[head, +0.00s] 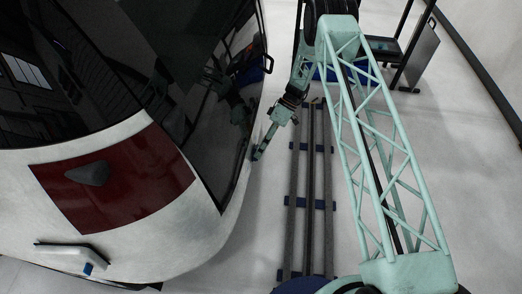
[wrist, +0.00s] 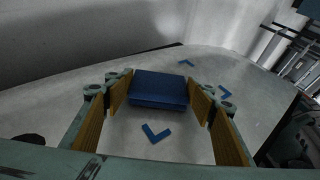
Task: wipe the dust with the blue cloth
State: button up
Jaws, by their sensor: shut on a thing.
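The blue cloth (wrist: 160,88) shows in the wrist view as a thick, folded-looking block between the fingertips. My gripper (wrist: 161,92), with yellow-brown finger pads, is shut on it. Behind and below the cloth is a pale grey surface (wrist: 115,132) with blue L-shaped corner marks, one of them (wrist: 155,134) near the cloth. I cannot tell whether the cloth touches this surface. I cannot make out dust clearly. In the head view my gripper (head: 258,153) is small, close to the side of the white vehicle (head: 215,245), and the cloth is too small to tell there.
The vehicle has dark windows (head: 60,60) and a red panel (head: 130,185). Rails (head: 310,225) with blue ties run along the floor beside it. A dark-framed stand (head: 416,60) is at the back right. Open floor lies to the right.

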aim_at(257, 161)
jog(key=shift+o, duration=0.2)
jog(key=shift+s+a, duration=0.25)
jog(key=shift+s, duration=0.7)
jog(key=shift+s+a, duration=0.25)
jog(key=shift+s, duration=0.7)
jog(key=shift+s, duration=0.2)
jog(key=shift+s+a+p, duration=0.2)
jog(key=shift+s, duration=0.7)
jog(key=shift+s+a+p, duration=0.15)
jog(key=shift+s, duration=0.75)
jog(key=shift+c, duration=0.2)
jog(key=shift+r, duration=0.15)
jog(key=shift+w+r, duration=0.1)
jog(key=shift+r, duration=0.65)
jog(key=shift+w, duration=0.1)
jog(key=shift+w+d+b, duration=0.2)
jog(key=shift+w+b, duration=0.35)
jog(key=shift+w, duration=0.4)
jog(key=shift+w+d+b, duration=0.2)
jog(key=shift+w+b, duration=0.3)
jog(key=shift+w, duration=0.45)
